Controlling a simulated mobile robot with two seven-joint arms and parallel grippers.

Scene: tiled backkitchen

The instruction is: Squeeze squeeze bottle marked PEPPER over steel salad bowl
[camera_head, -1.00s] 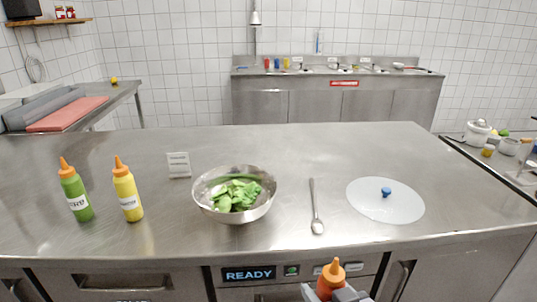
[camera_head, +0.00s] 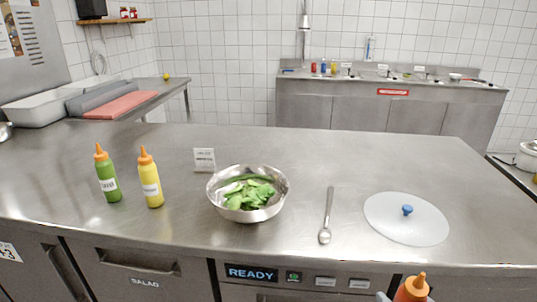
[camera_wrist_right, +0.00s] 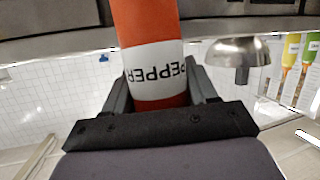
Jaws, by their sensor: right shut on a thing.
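The squeeze bottle marked PEPPER (camera_wrist_right: 155,65) is orange-red with a white label. It fills the middle of the right wrist view, and its orange tip shows at the bottom edge of the head view (camera_head: 413,288). My right gripper (camera_wrist_right: 160,88) is shut on it, in front of the counter's near edge. The steel salad bowl (camera_head: 217,203) stands on the counter, left of the gripper in the head view, with green leaves (camera_head: 250,193) inside. The bowl also shows in the right wrist view (camera_wrist_right: 237,52). My left gripper is out of view.
A green bottle (camera_head: 108,178) and a yellow bottle (camera_head: 151,183) stand left of the bowl, with a small sign card (camera_head: 204,160) behind. A spoon (camera_head: 327,215) and a clear lid with a blue knob (camera_head: 405,222) lie to the right.

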